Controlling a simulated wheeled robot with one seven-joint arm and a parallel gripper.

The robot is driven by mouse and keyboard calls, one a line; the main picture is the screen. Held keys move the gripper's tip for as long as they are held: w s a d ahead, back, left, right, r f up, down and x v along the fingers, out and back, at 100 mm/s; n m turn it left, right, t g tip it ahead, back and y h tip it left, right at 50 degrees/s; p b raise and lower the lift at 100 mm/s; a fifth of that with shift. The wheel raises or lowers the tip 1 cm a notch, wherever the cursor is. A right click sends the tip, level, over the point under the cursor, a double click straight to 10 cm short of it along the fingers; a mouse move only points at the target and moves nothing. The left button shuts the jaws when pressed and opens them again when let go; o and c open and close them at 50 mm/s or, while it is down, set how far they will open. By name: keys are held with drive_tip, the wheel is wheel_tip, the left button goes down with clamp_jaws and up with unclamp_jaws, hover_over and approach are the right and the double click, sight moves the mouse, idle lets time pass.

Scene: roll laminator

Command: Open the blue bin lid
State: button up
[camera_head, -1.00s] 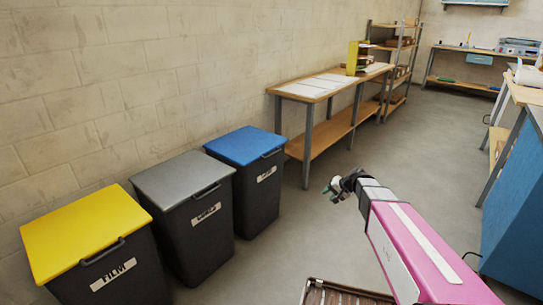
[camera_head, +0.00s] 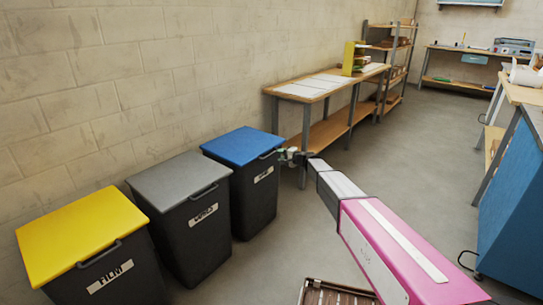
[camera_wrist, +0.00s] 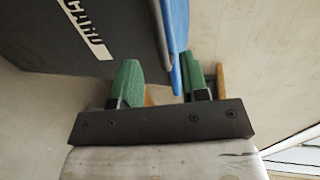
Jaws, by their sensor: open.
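The blue lid (camera_head: 243,145) lies shut on a dark bin (camera_head: 252,200), the farthest of three bins along the left wall. A dark bar handle (camera_head: 268,155) runs along the lid's front edge. My gripper (camera_head: 286,154) is just right of this handle at about lid height. In the wrist view, my gripper's green fingers (camera_wrist: 160,82) are apart with nothing held between them. The blue lid's edge (camera_wrist: 181,40) and the dark handle (camera_wrist: 159,32) show just beyond the fingertips, roughly in line with the gap. Whether a finger touches the lid, I cannot tell.
A grey-lidded bin (camera_head: 178,182) and a yellow-lidded bin (camera_head: 80,236) stand nearer in the same row. A wooden workbench (camera_head: 318,92) stands just behind the blue-lidded bin. A blue cabinet (camera_head: 515,210) is at the right.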

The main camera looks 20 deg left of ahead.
sight(272, 154)
drive_tip(key=x, duration=0.7)
drive_tip(key=shift+r, duration=0.1)
clamp_jaws()
